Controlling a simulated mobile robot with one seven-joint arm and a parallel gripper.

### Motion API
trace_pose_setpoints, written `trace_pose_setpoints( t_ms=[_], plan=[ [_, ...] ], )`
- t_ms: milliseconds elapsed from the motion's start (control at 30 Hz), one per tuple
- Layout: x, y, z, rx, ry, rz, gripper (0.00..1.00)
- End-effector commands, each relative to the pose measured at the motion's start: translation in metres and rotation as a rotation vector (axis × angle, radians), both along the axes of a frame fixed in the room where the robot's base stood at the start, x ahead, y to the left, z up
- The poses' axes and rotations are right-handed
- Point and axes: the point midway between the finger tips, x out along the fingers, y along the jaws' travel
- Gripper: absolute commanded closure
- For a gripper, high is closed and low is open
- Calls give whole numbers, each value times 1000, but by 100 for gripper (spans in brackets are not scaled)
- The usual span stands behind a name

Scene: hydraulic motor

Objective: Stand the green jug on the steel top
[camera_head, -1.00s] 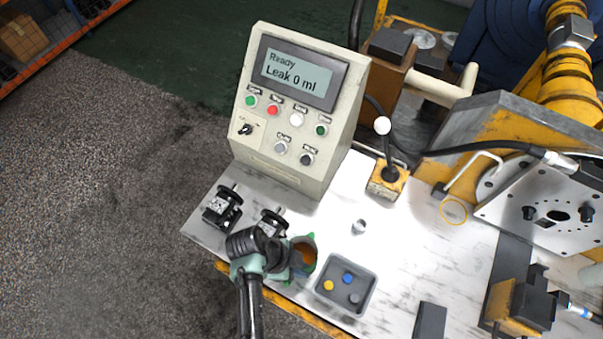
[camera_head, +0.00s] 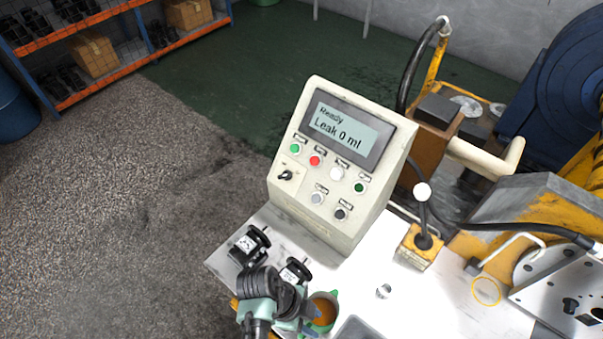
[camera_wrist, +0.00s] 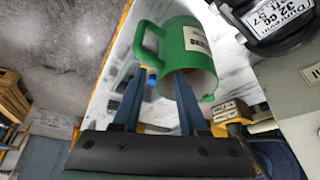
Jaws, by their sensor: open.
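The green jug (camera_wrist: 180,42), with a loop handle and a white label, is just beyond my gripper (camera_wrist: 158,78) in the wrist view. The two blue fingers are apart. One fingertip overlaps the jug's lower rim and the other is below its handle; I cannot tell whether either touches. In the head view the jug (camera_head: 325,309) shows a green rim and an orange-brown inside, right beside my gripper (camera_head: 301,311), near the front edge of the steel top (camera_head: 425,305). My arm hides part of it, and I cannot tell whether its base rests on the steel.
Two black motor-like parts (camera_head: 250,244) (camera_head: 294,272) stand left of the jug. A control box (camera_head: 340,165) reading "Ready, Leak 0 ml" stands behind. A grey tray (camera_head: 358,332) is cut off at the bottom.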

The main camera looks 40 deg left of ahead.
Motion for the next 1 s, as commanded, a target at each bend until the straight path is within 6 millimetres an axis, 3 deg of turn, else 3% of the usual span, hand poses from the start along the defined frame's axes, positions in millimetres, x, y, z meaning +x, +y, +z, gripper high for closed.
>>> trace_pose_setpoints(
  t_ms=[100, 333, 500, 767, 867, 967, 1000],
  plan=[
    [-5, 11, 26, 4, -4, 3, 58],
    [-12, 27, 62, 2, -3, 2, 58],
    [-15, 31, 74, 1, -2, 1, 58],
    [-14, 32, 77, 4, -3, 3, 58],
    [4, 39, 88, 48, -34, 38, 58],
    [51, 55, 122, 149, -133, 146, 58],
    [76, 62, 145, 190, -199, 207, 58]
  ],
)
